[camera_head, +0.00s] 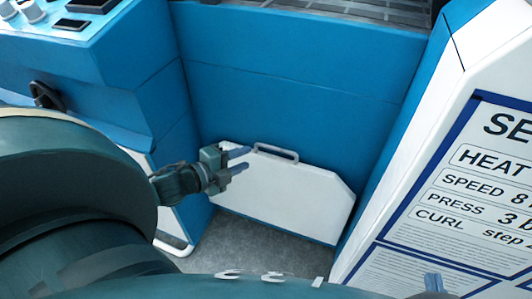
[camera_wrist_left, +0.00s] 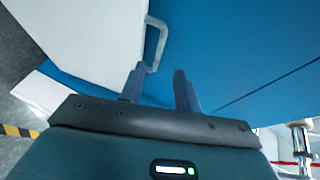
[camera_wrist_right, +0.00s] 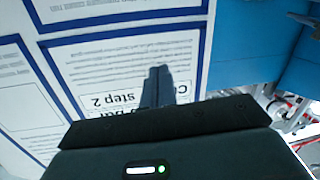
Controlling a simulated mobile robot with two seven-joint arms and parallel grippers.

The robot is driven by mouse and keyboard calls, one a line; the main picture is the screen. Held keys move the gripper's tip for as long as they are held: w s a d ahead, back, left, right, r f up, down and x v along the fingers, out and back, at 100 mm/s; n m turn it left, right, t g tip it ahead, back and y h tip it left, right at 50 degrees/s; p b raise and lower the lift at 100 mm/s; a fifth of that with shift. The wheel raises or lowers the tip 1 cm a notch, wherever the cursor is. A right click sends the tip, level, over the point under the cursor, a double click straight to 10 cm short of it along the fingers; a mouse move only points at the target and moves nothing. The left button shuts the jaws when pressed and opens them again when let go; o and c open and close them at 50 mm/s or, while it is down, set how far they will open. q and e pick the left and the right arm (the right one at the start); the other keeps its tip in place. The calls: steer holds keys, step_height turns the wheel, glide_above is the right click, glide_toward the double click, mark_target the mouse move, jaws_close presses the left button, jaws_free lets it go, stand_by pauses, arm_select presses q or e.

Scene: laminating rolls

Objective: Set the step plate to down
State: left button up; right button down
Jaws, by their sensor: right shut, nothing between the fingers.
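The step plate (camera_head: 290,190) is a white panel with cut corners. It stands upright against the blue machine front, low down near the floor. Its grey bar handle (camera_head: 276,153) is at the top edge. My left gripper (camera_head: 242,160) is open and empty, just left of the handle. In the left wrist view the handle (camera_wrist_left: 155,43) is beyond the spread fingers (camera_wrist_left: 158,82), and I see no contact. My right gripper (camera_head: 433,282) is shut and empty, in front of the white sign panel. Its closed fingers (camera_wrist_right: 158,82) also show in the right wrist view.
A white sign panel (camera_head: 465,215) with settings text stands at the right. A blue console (camera_head: 100,70) with knobs and a black handle (camera_head: 46,95) is at the left. Grey floor (camera_head: 240,245) is clear before the plate.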

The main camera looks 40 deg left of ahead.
mark_target(269, 148)
arm_select(q)
steer(key=b+x, duration=0.2)
steer(key=x, duration=0.7)
arm_select(e)
steer(key=shift+s+a+n+t+y, duration=0.1)
steer(key=shift+a+n+t+y, duration=0.55)
steer(key=shift+t+y, duration=0.3)
arm_select(q)
steer(key=shift+c, duration=0.3)
jaws_close()
arm_select(e)
steer(key=shift+d, duration=0.1)
